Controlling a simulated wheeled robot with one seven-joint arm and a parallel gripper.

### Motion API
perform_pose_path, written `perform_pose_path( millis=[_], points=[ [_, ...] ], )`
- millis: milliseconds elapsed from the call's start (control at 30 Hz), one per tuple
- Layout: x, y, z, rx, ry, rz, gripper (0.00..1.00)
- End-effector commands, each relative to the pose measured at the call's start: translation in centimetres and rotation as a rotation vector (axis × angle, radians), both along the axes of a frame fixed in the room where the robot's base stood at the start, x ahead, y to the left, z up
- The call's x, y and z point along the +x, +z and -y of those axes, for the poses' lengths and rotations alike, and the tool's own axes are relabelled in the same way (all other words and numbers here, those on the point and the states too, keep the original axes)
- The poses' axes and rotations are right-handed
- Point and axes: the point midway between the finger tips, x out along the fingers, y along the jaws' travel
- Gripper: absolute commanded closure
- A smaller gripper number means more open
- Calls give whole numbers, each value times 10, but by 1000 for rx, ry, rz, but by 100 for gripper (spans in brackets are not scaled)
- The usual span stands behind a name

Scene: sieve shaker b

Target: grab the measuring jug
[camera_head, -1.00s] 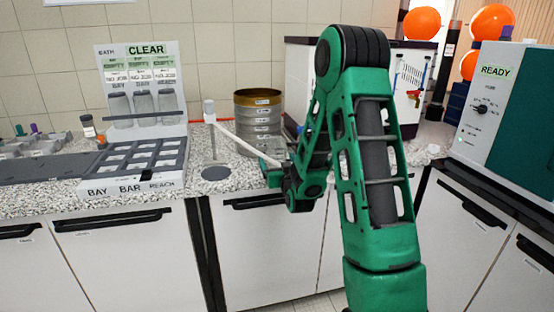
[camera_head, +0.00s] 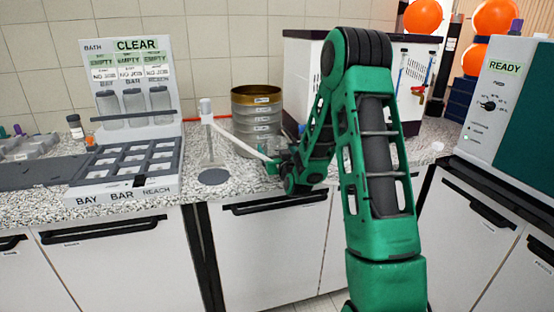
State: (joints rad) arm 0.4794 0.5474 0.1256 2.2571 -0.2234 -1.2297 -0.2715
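I cannot make out a measuring jug for certain; part of the counter is hidden behind my green arm. My gripper (camera_head: 274,165) is small and low over the counter's front edge, in front of the sieve stack, mostly hidden by its own wrist. Whether its fingers are open or shut does not show, and I see nothing clearly held in it. A thin white rod slants from a white-capped upright post (camera_head: 207,125) down to near the gripper.
A brass-rimmed sieve stack (camera_head: 257,118) stands behind the gripper. A rack (camera_head: 125,165) marked BAY BAR REACH, with three jars (camera_head: 134,103) above it, stands left. A machine (camera_head: 489,110) reading READY is at right. Speckled counter (camera_head: 228,166) is bare around the post's round base.

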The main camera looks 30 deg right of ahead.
Motion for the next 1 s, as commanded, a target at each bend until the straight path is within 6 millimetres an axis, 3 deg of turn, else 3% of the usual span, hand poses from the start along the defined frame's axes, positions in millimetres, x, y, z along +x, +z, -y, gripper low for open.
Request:
perform_pose_path(
  millis=[100, 133, 300, 767, 1000],
  points=[
    [2, 0, -7, -1, 8, 0, 17],
    [2, 0, -9, 0, 10, 0, 21],
    [4, 0, -14, 0, 16, 0, 62],
    [5, 7, -17, 0, 20, 1, 62],
    [4, 37, -17, -2, 20, 4, 62]
  ],
)
